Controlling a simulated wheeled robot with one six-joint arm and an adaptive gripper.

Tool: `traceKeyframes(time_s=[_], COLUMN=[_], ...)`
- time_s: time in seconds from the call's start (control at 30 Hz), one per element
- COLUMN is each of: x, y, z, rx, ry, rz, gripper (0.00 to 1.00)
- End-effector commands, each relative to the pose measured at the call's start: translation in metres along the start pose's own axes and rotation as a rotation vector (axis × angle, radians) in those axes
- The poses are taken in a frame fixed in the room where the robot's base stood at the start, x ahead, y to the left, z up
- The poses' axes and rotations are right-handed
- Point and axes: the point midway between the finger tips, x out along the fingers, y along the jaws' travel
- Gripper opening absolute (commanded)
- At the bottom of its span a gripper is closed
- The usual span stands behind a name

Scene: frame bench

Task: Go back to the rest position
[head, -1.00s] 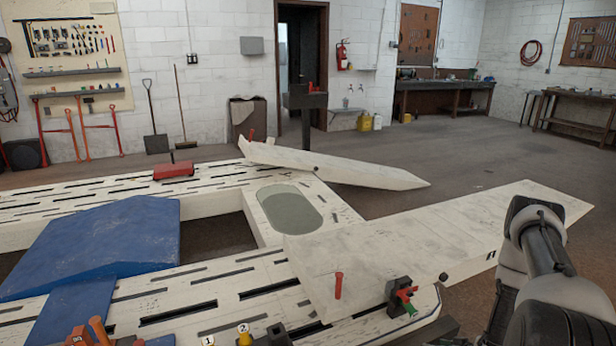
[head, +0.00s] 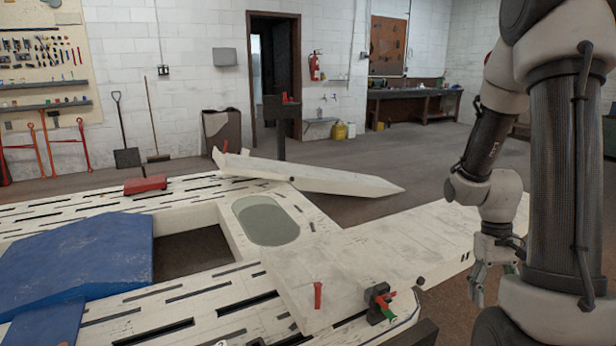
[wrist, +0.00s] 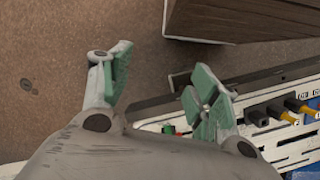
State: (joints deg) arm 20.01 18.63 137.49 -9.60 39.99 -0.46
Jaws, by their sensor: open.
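My gripper (head: 492,285) hangs at the lower right of the head view, below my folded arm. It is beside the right end of the white bench extension (head: 365,250), and I cannot tell the exact gap. In the wrist view my gripper (wrist: 157,78) has its two green-padded fingers spread apart, with nothing between them. The brown floor shows behind and between the fingers.
The slotted white frame bench (head: 190,290) fills the lower left, with a blue pad (head: 85,245) on it. A red peg (head: 318,295) and a black clamp (head: 379,300) stand near its front. A dark wooden block (wrist: 240,18) shows in the wrist view.

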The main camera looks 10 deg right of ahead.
Motion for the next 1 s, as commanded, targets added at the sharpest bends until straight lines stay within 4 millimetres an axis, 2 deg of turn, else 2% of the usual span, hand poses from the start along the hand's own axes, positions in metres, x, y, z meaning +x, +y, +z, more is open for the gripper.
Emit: traceKeyframes(time_s=[0.03, 0.2, 0.4, 0.6, 0.8, 1.0], x=[-0.023, -0.082, -0.133, -0.176, -0.203, -0.206], y=[-0.008, -0.036, -0.066, -0.083, -0.092, -0.097], z=[0.013, 0.062, 0.107, 0.131, 0.145, 0.145], rx=[0.003, 0.007, -0.036, -0.110, -0.165, -0.187], ry=[0.020, 0.090, 0.265, 0.510, 0.653, 0.666], rz=[0.000, -0.020, -0.051, -0.066, -0.076, -0.078], gripper=[0.61, 0.61, 0.61, 0.61, 0.61, 0.61])
